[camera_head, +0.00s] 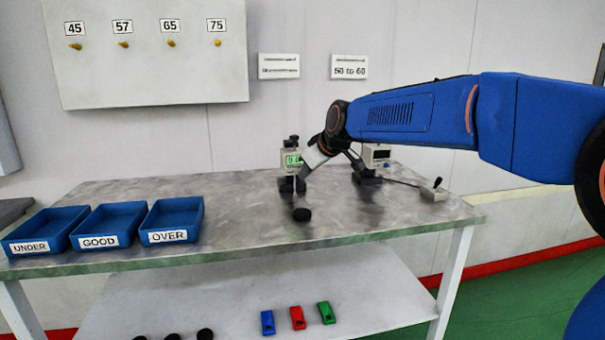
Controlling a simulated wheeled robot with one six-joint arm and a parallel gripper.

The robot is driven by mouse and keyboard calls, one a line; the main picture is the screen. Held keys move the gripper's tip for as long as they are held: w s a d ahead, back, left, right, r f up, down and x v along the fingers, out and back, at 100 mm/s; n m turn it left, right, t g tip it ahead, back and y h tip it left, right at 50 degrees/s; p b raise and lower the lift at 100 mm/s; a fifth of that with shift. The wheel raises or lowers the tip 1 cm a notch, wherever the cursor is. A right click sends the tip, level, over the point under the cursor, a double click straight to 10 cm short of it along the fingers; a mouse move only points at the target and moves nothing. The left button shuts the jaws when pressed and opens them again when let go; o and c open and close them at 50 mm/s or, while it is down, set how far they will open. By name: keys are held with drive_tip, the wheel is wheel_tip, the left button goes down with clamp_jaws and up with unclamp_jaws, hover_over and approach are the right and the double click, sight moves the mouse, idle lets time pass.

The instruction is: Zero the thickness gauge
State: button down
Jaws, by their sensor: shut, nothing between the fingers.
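The thickness gauge (289,160) stands upright on the metal table, with a lit green display on its front. Its reading is too small to make out fully. My arm reaches in from the right, and my gripper (303,174) points down and left at the gauge's right side. The gripper is shut and empty. Its fingertips overlap the gauge in the picture, and I cannot tell whether they touch it. Part of the gauge's right side is hidden behind the gripper.
A black round piece (302,214) lies in front of the gauge. A second device (376,156) with a dark display stands behind right, with a small lever box (434,191) beside it. Blue trays UNDER (30,246), GOOD (99,241) and OVER (168,237) stand left. The table's middle left is clear.

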drive_tip(key=shift+s, duration=0.1)
drive_tip(key=shift+s+d, duration=0.25)
drive_tip(key=shift+s, duration=0.4)
drive_tip(key=s, duration=0.2)
drive_tip(key=s+d, duration=0.1)
drive_tip(key=s, duration=0.1)
drive_tip(key=shift+s+d, duration=0.15)
drive_tip(key=shift+s, duration=0.25)
idle(0.4)
